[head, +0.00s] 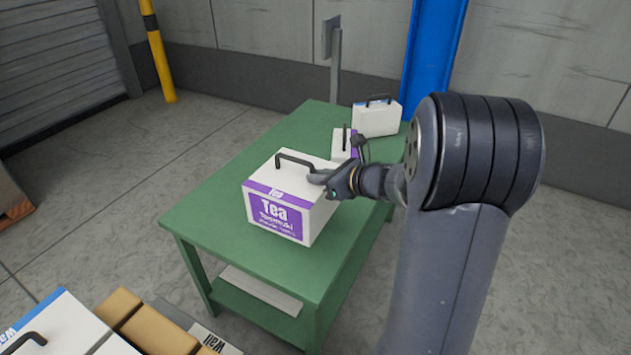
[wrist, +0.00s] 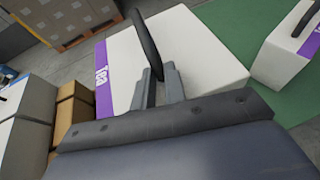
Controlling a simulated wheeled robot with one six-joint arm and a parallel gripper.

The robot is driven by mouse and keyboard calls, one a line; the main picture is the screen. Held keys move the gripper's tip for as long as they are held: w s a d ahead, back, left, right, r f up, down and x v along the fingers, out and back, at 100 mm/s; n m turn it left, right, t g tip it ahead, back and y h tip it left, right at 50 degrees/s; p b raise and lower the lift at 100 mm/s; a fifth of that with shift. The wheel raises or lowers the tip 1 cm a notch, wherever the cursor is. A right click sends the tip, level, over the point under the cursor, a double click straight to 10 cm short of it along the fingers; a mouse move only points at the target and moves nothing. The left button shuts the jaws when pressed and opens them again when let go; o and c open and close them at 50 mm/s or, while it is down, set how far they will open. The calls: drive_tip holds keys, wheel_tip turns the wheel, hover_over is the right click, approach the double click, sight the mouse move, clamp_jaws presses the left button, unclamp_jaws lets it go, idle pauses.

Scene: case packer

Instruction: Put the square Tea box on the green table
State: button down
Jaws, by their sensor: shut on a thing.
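The square Tea box (head: 279,218) is white with a purple label and a dark handle on top. In the head view it is at the middle of the green table (head: 220,240); I cannot tell if its base touches the top. My gripper (head: 325,180) is at the box's handle, reaching in from the right. In the wrist view my gripper (wrist: 159,85) is shut on the dark handle, with the white top of the Tea box (wrist: 200,55) below it. The box's far side and underside are hidden.
Another white and purple box (head: 341,143) and a white box (head: 377,118) stand at the table's back. Brown and white boxes (head: 135,318) are at the lower left. A blue post (head: 432,50) rises behind the table. The table's left part is clear.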

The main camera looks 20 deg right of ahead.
sight(326, 204)
drive_tip(key=shift+f+b, duration=1.05)
drive_tip(key=shift+f, duration=3.2)
drive_tip(key=shift+f, duration=0.15)
drive_tip(key=c, duration=1.5)
unclamp_jaws()
drive_tip(key=shift+o, duration=0.2)
drive_tip(key=shift+s+d+r, duration=0.15)
drive_tip(key=shift+s+r, duration=0.05)
drive_tip(key=p+v, duration=0.1)
drive_tip(key=v, duration=1)
drive_tip(key=shift+s+p, duration=0.25)
drive_tip(key=shift+p, duration=0.1)
drive_tip(key=shift+d, duration=0.1)
